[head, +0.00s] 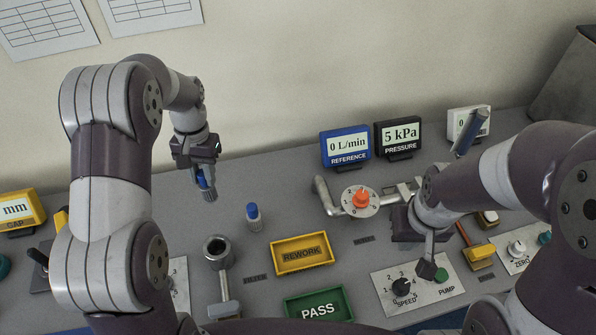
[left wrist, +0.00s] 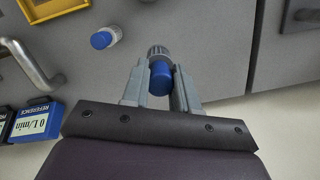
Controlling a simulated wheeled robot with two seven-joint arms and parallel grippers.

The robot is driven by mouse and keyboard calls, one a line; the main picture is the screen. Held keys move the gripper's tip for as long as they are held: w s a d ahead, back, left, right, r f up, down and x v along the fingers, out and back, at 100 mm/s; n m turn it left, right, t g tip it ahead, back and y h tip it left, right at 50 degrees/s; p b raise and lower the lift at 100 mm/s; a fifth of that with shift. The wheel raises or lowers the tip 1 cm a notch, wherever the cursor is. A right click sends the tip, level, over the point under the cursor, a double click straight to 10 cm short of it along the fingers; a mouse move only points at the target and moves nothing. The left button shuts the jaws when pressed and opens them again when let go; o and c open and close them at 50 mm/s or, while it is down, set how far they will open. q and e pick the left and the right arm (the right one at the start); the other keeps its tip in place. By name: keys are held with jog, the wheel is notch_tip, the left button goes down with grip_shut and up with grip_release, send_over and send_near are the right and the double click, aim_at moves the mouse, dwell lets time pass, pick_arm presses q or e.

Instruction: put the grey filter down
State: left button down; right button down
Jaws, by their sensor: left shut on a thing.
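My left gripper (head: 206,184) is shut on the grey filter (head: 210,195), which has a blue part and a grey ribbed end. It hangs in the air over the back left of the table. In the left wrist view the grey filter (left wrist: 158,53) shows between the two fingers, its blue part towards the palm. My right gripper (head: 428,263) is low over the speed and pump panel (head: 418,290). I cannot tell whether its fingers are open or shut.
A small bottle with a blue cap (head: 253,217) stands apart, behind the yellow REWORK tray (head: 302,254). A green PASS tray (head: 318,307) and a grey round holder (head: 217,248) are nearer. Blue REFERENCE (head: 346,146) and black PRESSURE displays (head: 397,137) stand behind an orange-knobbed valve (head: 361,200).

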pick_arm(q)
jog(key=a+f+p, duration=0.1)
jog(key=a+f, duration=0.2)
jog(key=s+a+f+p, duration=0.1)
jog(key=a+f+p, duration=0.1)
jog(key=a+f, duration=0.2)
jog(key=s+a+f+p, duration=0.1)
jog(key=a+f, duration=0.3)
jog(key=shift+s+a+p, duration=0.1)
jog(key=shift+a+p, duration=0.1)
jog(key=shift+p, duration=0.15)
jog(key=shift+a+f, duration=0.1)
jog(key=shift+f, duration=0.2)
jog(key=c, duration=0.9)
grip_release()
jog(key=shift+r, duration=0.1)
jog(key=shift+o, duration=0.2)
